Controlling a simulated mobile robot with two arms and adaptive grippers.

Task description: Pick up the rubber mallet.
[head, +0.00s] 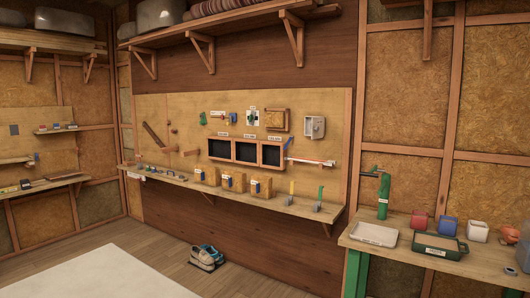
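I cannot make out a rubber mallet for certain in the head view. Several small tools lie on the long wall bench (225,199), too small to identify. A yellow-handled tool (291,194) and a green-handled tool (319,199) stand upright near the bench's right end; I cannot tell what they are. Neither of my grippers is in view.
A pale mat (105,278) covers open floor at front left.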

